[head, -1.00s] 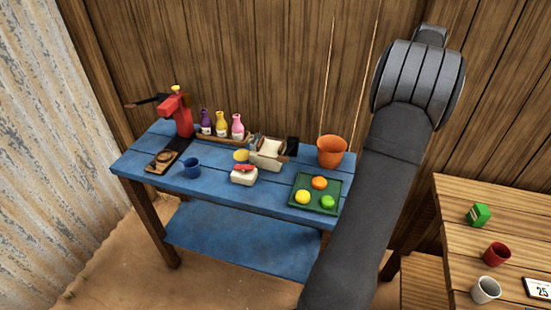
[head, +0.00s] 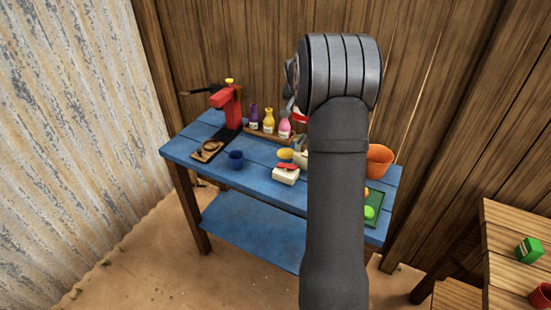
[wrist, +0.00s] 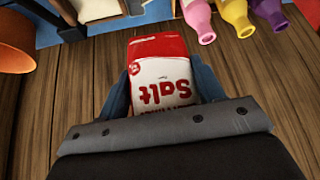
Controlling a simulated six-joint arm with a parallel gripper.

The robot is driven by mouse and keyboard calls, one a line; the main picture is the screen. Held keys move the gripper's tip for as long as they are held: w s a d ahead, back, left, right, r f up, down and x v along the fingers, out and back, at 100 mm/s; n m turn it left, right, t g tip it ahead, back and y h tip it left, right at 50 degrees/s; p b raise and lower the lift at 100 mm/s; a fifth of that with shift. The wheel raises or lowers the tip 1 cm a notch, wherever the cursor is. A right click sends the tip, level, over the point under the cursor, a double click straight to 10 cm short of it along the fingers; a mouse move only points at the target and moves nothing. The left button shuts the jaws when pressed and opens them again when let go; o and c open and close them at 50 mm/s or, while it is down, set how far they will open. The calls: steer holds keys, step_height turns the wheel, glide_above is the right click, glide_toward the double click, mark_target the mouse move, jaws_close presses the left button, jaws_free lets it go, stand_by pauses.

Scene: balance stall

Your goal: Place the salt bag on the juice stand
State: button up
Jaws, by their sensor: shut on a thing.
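My gripper (wrist: 162,88) is shut on the salt bag (wrist: 160,62), a red and white packet with "Salt" on it, upside down in the wrist view. In the head view my arm hides most of the gripper; a small red and white patch beside the arm looks like the bag (head: 299,117). The juice stand appears to be the blue table (head: 245,183) with a red press (head: 228,107). The bag is held up, apart from the table top.
Purple, yellow and pink bottles (head: 269,122) stand in a rack at the back.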

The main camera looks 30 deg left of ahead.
steer(key=s+a+f, duration=0.5)
steer(key=s+a, duration=0.2)
steer(key=a, duration=0.2)
glide_above(270, 158)
step_height(270, 158, down, 6)
steer(key=shift+w+a+f+n, duration=0.1)
steer(key=shift+f+n, duration=0.05)
steer(key=shift+f, duration=0.85)
steer(key=shift+w+f+n, duration=0.1)
steer(key=shift+f+n, duration=0.05)
steer(key=shift+f, duration=0.8)
steer(key=shift+f, duration=0.1)
steer(key=o, duration=1.2)
steer(key=shift+o, duration=0.2)
steer(key=shift+s+r, duration=0.2)
steer(key=shift+r, duration=0.25)
steer(key=v, duration=1.1)
steer(key=shift+d, duration=0.2)
